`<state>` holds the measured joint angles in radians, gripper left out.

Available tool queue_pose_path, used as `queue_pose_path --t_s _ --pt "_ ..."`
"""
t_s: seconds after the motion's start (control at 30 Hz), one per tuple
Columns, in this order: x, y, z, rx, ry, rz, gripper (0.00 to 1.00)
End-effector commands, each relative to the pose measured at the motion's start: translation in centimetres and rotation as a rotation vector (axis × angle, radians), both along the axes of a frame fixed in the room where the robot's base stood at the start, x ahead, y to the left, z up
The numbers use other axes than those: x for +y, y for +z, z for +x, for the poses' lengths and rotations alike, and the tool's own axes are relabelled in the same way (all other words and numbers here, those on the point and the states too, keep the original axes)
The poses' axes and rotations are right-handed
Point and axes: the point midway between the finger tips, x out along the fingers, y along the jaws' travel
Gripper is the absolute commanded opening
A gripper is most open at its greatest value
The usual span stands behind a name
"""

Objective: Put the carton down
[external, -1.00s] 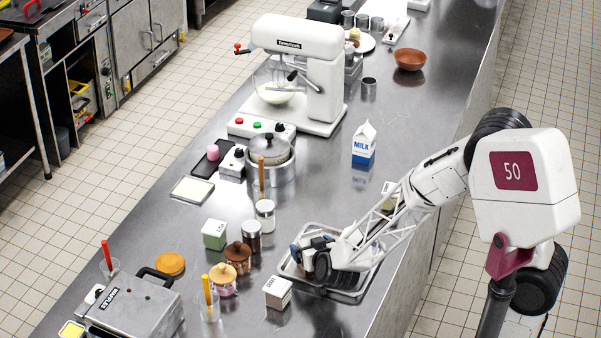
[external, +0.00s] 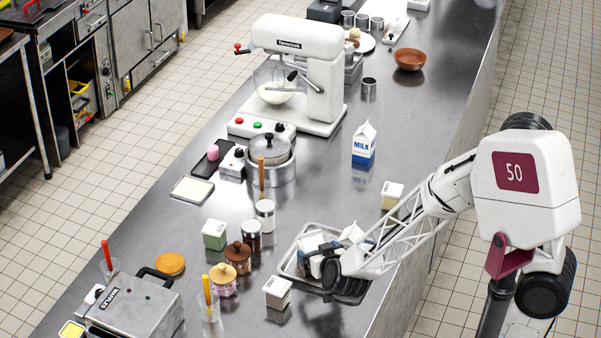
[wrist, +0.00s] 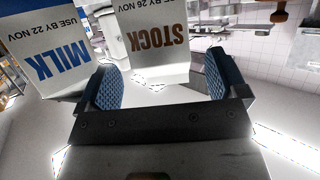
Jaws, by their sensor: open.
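In the wrist view a white carton lettered STOCK (wrist: 155,40) stands between the two blue-padded fingers of my gripper (wrist: 160,82). The fingers are apart, and whether either pad touches the carton is hard to tell. A carton lettered MILK (wrist: 58,62) is close by, left of the left finger. In the external view my gripper (external: 328,262) is low over a metal tray (external: 289,271) on the counter, among white cartons (external: 309,242). The black gripper body hides part of the tray and the carton bottoms.
Another milk carton (external: 363,146) stands farther back on the counter (external: 330,180). A pale carton (external: 392,195) is beside my arm. A small white box (external: 278,291) and several jars (external: 238,256) stand left of the tray. The stand mixer (external: 318,80) is behind.

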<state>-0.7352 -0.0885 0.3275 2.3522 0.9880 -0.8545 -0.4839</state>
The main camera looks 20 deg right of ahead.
Motion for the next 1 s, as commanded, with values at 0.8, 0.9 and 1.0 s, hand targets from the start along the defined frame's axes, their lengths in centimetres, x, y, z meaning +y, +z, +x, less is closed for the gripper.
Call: queue_pose_path --t_s 0.8,0.9,1.0 --pt "0.0 2.3 -6.3 0.000 0.000 0.000 0.91" --pt "0.0 2.3 -6.3 0.000 0.000 0.000 0.91" --pt "0.0 2.3 -6.3 0.000 0.000 0.000 0.91"
